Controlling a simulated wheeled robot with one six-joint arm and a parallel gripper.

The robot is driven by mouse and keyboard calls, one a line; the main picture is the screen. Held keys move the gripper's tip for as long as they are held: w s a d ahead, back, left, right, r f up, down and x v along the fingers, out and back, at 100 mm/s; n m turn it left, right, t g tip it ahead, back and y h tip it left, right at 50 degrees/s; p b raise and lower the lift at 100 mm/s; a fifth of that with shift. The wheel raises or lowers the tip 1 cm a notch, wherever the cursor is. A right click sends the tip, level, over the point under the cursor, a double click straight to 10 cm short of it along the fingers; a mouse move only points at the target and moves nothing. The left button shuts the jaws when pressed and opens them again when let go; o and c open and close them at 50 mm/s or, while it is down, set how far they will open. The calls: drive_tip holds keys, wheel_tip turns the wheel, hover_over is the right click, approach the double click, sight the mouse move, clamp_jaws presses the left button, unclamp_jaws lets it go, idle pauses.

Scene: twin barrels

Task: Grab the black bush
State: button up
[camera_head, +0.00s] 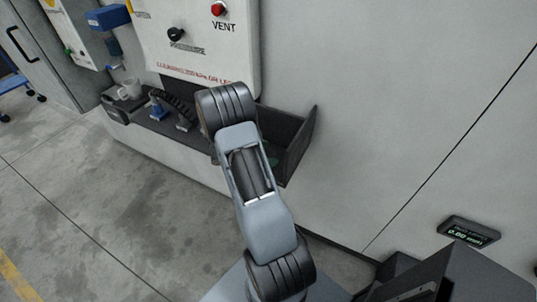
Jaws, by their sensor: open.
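I cannot make out the black bush for certain in the head view. A dark ribbed, coiled-looking piece (177,104) lies on the dark shelf tray (300,143) under the white panel, but I cannot tell what it is. My arm stands in front of the tray's middle and right part and hides what lies there. A bit of something green shows just right of the arm inside the tray.
A white mug (130,89) stands at the tray's left end, with a blue-based item (157,110) near it. The white panel (190,45) with a red button (218,8) and black knob (176,34) is above. A small display (469,231) is at right.

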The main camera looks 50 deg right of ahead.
drive_tip(key=shift+s+d+f, duration=0.1)
drive_tip(key=shift+d, duration=0.2)
drive_tip(key=c, duration=1.2)
drive_tip(key=shift+c, duration=0.6)
drive_tip(key=shift+r, duration=0.2)
